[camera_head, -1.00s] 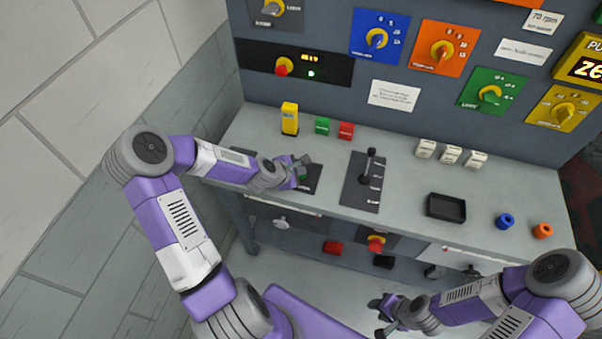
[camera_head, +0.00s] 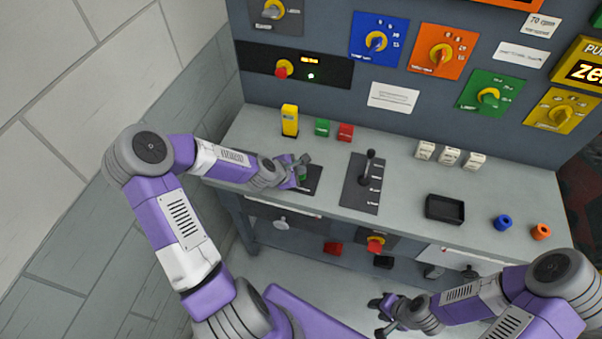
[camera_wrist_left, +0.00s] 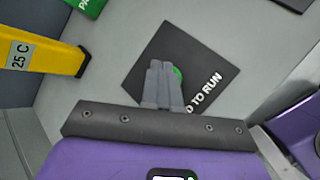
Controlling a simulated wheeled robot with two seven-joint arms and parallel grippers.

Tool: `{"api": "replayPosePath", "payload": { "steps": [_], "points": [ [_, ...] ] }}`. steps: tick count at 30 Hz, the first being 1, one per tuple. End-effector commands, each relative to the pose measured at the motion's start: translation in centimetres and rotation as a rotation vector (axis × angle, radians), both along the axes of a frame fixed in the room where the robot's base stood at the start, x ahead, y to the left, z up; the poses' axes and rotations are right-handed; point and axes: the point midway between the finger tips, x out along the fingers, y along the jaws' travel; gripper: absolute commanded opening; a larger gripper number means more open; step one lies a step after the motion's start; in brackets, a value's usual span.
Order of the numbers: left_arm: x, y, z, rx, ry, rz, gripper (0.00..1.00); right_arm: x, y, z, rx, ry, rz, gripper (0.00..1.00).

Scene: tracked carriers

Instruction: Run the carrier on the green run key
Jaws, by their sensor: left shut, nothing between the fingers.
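The green run key (camera_head: 302,177) sits on a dark plate (camera_head: 314,184) at the left part of the bench. In the left wrist view the plate (camera_wrist_left: 215,75) carries white lettering ending "TO RUN", partly covered. Only a sliver of the green key (camera_wrist_left: 178,73) shows there behind my fingers. My left gripper (camera_head: 302,162) is shut and empty, right over or against the key; contact cannot be told. Its closed fingers also show in the left wrist view (camera_wrist_left: 163,82). My right gripper (camera_head: 376,316) is low in front of the bench, fingers apart and empty. I cannot make out a carrier.
A yellow block (camera_head: 290,120), green block (camera_head: 322,127) and red block (camera_head: 345,132) stand behind my left gripper. A lever (camera_head: 369,165) rises on a dark plate to its right. A black tray (camera_head: 446,208) lies further right. The back panel holds coloured dials.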

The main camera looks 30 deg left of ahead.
Motion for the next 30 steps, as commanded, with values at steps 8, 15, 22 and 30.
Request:
{"api": "replayPosePath", "payload": {
  "steps": [8, 15, 22, 30],
  "points": [
    [0.0, 0.0, 0.6, -0.001, -0.001, -0.001, 0.0, 0.0, 0.0, 0.4, 0.0, 0.0, 0.0, 0.38],
    [0.0, 0.0, 1.0, 0.0, -0.002, -0.001, 0.0, 0.0, 0.0, 0.8, 0.0, 0.0, 0.0, 0.38],
    [0.0, 0.0, 3.3, 0.0, -0.002, -0.001, 0.0, 0.0, 0.0, 2.7, 0.0, 0.0, 0.0, 0.38],
    [0.0, 0.0, 5.7, 0.0, -0.002, -0.001, 0.0, 0.0, 0.0, 4.6, 0.0, 0.0, 0.0, 0.38]
  ]
}}
